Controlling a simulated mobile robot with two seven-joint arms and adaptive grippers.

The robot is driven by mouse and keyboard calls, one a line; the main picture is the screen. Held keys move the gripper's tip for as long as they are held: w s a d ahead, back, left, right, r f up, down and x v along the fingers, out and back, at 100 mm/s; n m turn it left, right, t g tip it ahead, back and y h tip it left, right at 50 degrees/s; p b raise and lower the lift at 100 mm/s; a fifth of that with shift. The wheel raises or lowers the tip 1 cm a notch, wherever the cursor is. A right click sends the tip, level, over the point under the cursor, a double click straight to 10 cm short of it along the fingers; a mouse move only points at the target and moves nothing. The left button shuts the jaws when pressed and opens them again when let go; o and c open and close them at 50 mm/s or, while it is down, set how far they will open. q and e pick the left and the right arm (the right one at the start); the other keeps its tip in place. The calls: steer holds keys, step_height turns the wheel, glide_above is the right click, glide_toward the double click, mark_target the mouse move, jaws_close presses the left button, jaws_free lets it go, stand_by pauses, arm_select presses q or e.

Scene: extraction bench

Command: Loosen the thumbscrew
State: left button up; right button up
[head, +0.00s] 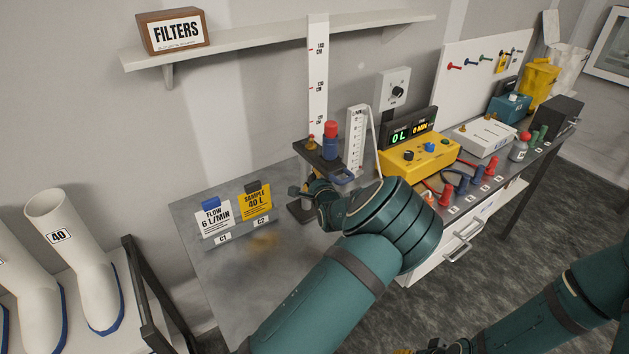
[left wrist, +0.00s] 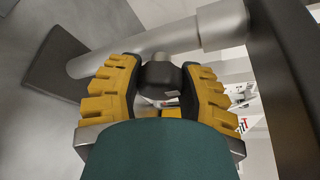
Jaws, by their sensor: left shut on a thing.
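The thumbscrew (left wrist: 161,74) is a dark knob on a grey metal post (left wrist: 150,45) in the left wrist view. My left gripper (left wrist: 158,84) is shut on it, with a yellow ridged pad on each side. In the head view my left gripper (head: 312,192) is at the lower part of the stand, below its dark platform (head: 318,156). There the thumbscrew is hidden by the gripper and arm. The platform carries a blue bottle with a red cap (head: 330,140). Only a cut-off bit of my right gripper (head: 432,348) shows at the bottom edge.
A tall white scale (head: 317,75) rises behind the platform. A yellow meter box (head: 420,155) stands to the right. The bench's front left is clear.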

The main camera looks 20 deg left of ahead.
arm_select(q)
steer(key=n+t+b, duration=0.2)
steer(key=n+b, duration=0.2)
steer(key=b, duration=0.2)
steer(key=shift+f, duration=0.2)
steer(key=shift+r+n+t+y+b, duration=0.15)
steer(key=shift+n+t+y+b, duration=0.2)
steer(key=shift+n+b, duration=0.45)
steer(key=o, duration=1.2)
steer(key=shift+s, duration=0.1)
steer(key=v, duration=1.2)
